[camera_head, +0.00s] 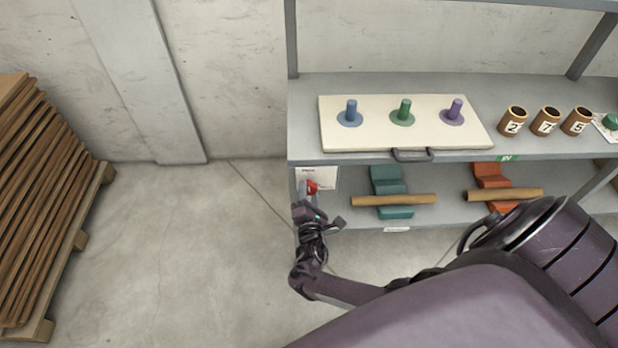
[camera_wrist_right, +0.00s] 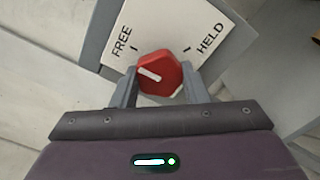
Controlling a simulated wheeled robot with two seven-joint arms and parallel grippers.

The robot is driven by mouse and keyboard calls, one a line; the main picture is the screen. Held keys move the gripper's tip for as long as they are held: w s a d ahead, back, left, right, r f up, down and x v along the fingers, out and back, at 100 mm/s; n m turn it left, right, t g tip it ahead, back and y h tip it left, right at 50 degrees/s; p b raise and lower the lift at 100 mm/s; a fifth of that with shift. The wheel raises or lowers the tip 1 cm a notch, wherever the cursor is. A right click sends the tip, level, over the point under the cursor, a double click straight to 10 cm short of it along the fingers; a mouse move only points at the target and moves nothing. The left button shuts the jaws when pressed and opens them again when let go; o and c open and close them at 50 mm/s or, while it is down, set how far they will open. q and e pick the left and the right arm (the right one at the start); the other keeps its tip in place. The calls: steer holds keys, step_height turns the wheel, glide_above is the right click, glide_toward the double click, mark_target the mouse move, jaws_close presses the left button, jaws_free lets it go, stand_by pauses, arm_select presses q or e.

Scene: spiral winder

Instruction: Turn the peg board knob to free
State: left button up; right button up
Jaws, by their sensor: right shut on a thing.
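The red knob (camera_wrist_right: 160,75) sits on a white plate (camera_wrist_right: 165,25) marked FREE on the left and HELD on the right. Its white pointer line slants up to the left, towards the FREE side. My right gripper (camera_wrist_right: 160,92) is shut on the knob, one finger on each side of it. In the head view the knob (camera_head: 312,187) shows small and red at the shelf's left post, with my right gripper (camera_head: 310,205) on it. The peg board (camera_head: 375,135) lies on the upper shelf with blue, green and purple pegs standing in it. My left gripper is not in view.
Three numbered brown cups (camera_head: 513,122) stand right of the board. On the lower shelf, wooden rods rest on a teal cradle (camera_head: 392,190) and an orange cradle (camera_head: 492,180). Stacked brown sheets (camera_head: 40,190) stand at the left. The floor between is clear.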

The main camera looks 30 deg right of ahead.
stand_by(0.3)
steer(key=o, duration=1)
steer(key=shift+c, duration=0.2)
steer(key=v, duration=0.8)
steer(key=shift+p, duration=0.3)
steer(key=shift+d, duration=0.1)
